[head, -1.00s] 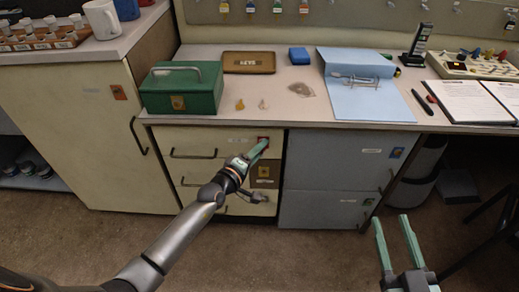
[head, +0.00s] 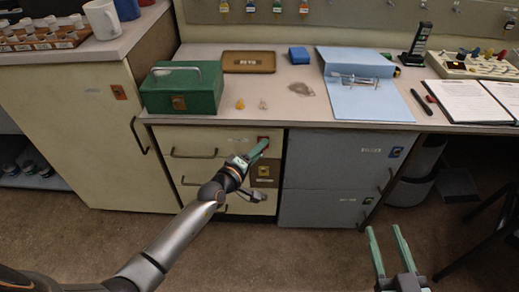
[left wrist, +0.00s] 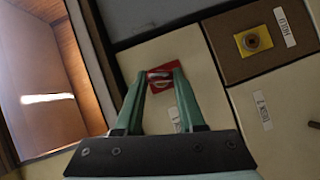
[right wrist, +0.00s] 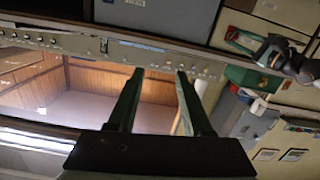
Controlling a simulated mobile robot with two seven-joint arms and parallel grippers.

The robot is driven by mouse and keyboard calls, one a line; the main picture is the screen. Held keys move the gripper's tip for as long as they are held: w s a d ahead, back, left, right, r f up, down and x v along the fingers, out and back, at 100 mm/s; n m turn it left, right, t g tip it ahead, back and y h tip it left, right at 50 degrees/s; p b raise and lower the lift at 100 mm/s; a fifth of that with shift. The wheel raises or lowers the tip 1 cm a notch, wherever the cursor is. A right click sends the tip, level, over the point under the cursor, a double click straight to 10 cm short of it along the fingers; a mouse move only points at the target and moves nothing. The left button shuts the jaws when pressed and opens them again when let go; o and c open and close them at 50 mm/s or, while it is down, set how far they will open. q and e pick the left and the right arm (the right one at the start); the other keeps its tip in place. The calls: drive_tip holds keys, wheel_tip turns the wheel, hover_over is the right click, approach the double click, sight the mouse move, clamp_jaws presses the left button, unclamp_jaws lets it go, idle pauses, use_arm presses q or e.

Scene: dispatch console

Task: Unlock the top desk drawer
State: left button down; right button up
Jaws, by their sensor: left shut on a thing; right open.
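The top drawer (head: 190,138) is the upper cream front under the desk, with a bar handle, and looks closed. Its lock has a red plate (head: 264,139) at the upper right, which also shows in the left wrist view (left wrist: 187,67). My left gripper (head: 264,146) is at this lock. In the left wrist view its fingertips (left wrist: 160,78) are shut on a small, shiny metal piece, apparently a key (left wrist: 160,75), right in front of the red plate. I cannot tell how far it is inserted. My right gripper (head: 382,230) is open and empty, in front of the grey drawers.
A yellow-brass lock (head: 264,171) is on the brown panel below. On the desk are a green cash box (head: 180,92), small yellow (head: 240,104) and pale (head: 263,105) items, a brown tray (head: 249,62) and a blue binder (head: 368,100). The floor in front is clear.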

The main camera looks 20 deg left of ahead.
use_arm(q)
drive_tip(key=r+m+y+p, duration=0.1)
drive_tip(key=p, duration=0.4)
drive_tip(key=shift+w+g+p, duration=0.2)
drive_tip(key=shift+g+p, duration=0.1)
drive_tip(key=shift+g, duration=0.1)
drive_tip(key=shift+m+p, duration=0.4)
drive_tip(key=shift+p, duration=0.2)
drive_tip(key=shift+f, duration=0.1)
use_arm(e)
drive_tip(key=s+a+f+m+g+h, duration=0.1)
drive_tip(key=s+f+m+g, duration=0.1)
drive_tip(key=s+f+g, duration=0.5)
wheel_tip(320, 180, down, 4)
drive_tip(key=shift+s+f, duration=0.2)
idle(0.5)
